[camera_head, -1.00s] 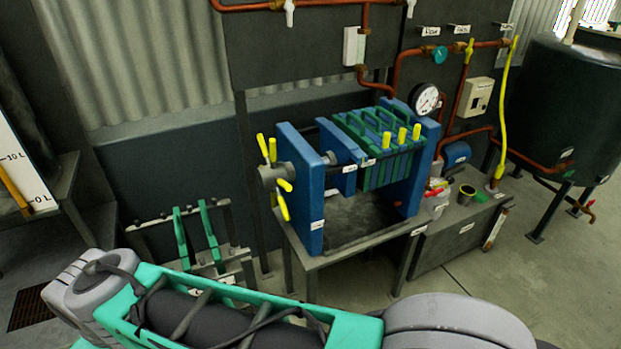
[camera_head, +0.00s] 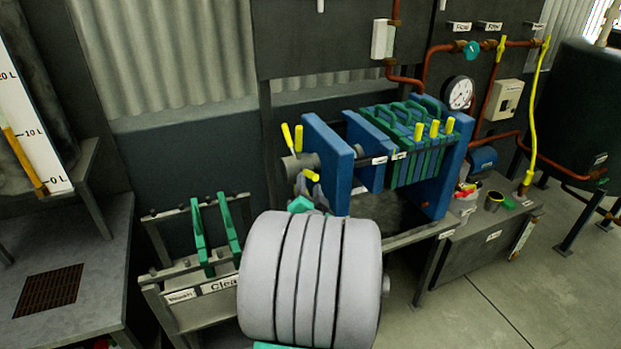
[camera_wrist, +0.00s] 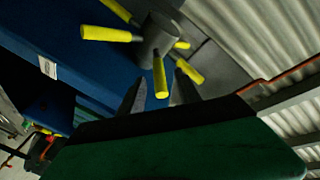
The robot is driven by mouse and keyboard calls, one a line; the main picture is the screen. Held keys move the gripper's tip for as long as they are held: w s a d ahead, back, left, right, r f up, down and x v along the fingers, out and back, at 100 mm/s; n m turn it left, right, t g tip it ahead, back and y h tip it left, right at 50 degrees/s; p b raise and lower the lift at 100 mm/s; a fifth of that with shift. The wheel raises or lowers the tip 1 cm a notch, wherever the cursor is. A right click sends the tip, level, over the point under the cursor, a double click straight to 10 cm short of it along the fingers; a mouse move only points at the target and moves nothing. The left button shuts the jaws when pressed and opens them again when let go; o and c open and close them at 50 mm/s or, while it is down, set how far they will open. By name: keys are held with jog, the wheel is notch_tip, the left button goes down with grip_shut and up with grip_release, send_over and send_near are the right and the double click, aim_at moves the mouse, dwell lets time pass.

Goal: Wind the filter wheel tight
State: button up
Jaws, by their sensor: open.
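The filter wheel is a grey hub with several yellow handles (camera_head: 298,138) at the left end of the blue filter press (camera_head: 328,155). In the wrist view its hub (camera_wrist: 158,38) is near the top middle, with handles spread around it. My gripper (camera_wrist: 160,80) is open, its two grey fingers pointing at the wheel. One yellow handle shows between the fingertips in the wrist view; I cannot tell if it is truly between them or beyond.
A grey bench (camera_head: 60,250) is at far left.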

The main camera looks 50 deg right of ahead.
aim_at(296, 168)
jog(key=x, duration=0.4)
jog(key=p+x, duration=0.1)
jog(key=x, duration=0.2)
jog(key=shift+d+r, duration=0.2)
jog(key=shift+d, duration=0.3)
grip_shut()
dwell(0.9)
